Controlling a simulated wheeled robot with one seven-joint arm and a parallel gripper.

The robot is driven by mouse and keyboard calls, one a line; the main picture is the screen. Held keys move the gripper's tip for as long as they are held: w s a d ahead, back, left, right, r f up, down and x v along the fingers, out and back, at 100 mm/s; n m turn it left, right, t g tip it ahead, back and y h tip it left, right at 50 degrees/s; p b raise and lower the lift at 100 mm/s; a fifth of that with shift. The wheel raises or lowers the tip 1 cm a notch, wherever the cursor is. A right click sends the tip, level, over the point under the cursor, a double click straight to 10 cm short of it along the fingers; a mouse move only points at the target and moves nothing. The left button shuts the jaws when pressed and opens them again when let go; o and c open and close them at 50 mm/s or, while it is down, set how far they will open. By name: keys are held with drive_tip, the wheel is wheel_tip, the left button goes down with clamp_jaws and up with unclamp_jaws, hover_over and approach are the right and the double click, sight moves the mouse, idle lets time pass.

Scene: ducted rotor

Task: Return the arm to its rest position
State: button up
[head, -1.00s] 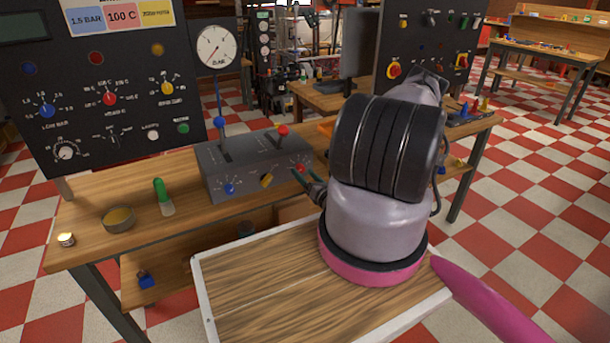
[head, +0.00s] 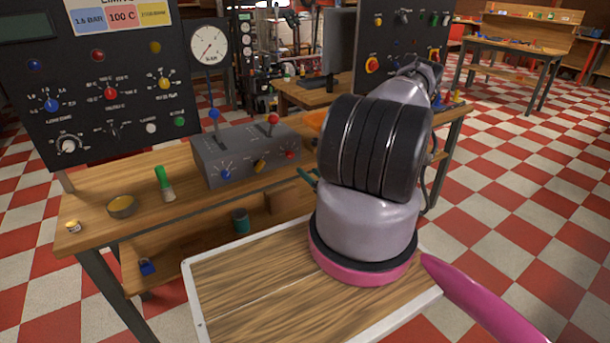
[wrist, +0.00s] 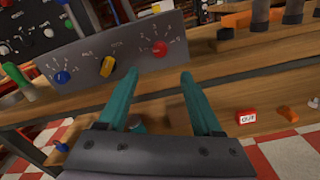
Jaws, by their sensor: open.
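My gripper (wrist: 160,85) shows in the wrist view with its two teal fingers apart and nothing between them. It points toward the front of the grey control box (wrist: 100,55), which has blue, yellow and red knobs. In the head view my arm hides most of the gripper; only a bit of teal shows beside the arm, to the right of the grey control box (head: 245,150). The fingers appear apart from the box, near the front edge of the workbench (head: 130,225).
A black panel (head: 110,80) with knobs and a pressure gauge (head: 208,45) stand behind the bench. A green-handled item (head: 164,183) and a small yellow-topped tin (head: 121,206) are on the bench at left. A teal can (head: 240,221) stands on the lower shelf. Checkered floor is open at right.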

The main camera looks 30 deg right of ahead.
drive_tip(key=shift+s, duration=0.2)
drive_tip(key=shift+r, duration=0.1)
drive_tip(key=s+a+r+n+g+y, duration=0.1)
drive_tip(key=a+r+n+g+y, duration=0.5)
drive_tip(key=r, duration=0.3)
drive_tip(key=a+r+n+g+y, duration=0.3)
drive_tip(key=a+r+n, duration=0.3)
drive_tip(key=r+n, duration=0.3)
drive_tip(key=s+a+r+n+g+y, duration=0.1)
drive_tip(key=a+r+n+g+y, duration=0.5)
drive_tip(key=r, duration=0.3)
drive_tip(key=s+a+r+n+g+h, duration=0.3)
drive_tip(key=s+a+r+n+h, duration=0.1)
drive_tip(key=s+r+n+h, duration=0.5)
drive_tip(key=s+d+r+n+t+h, duration=0.1)
drive_tip(key=s+r+n+t+h, duration=0.1)
drive_tip(key=r, duration=0.4)
drive_tip(key=s+d+r+n+t+h, duration=0.2)
drive_tip(key=s+r+n+t+h, duration=0.1)
drive_tip(key=s+r+t, duration=0.1)
drive_tip(key=shift+s+d+r+t, duration=0.25)
drive_tip(key=shift+r+t, duration=0.35)
drive_tip(key=shift+r, duration=0.3)
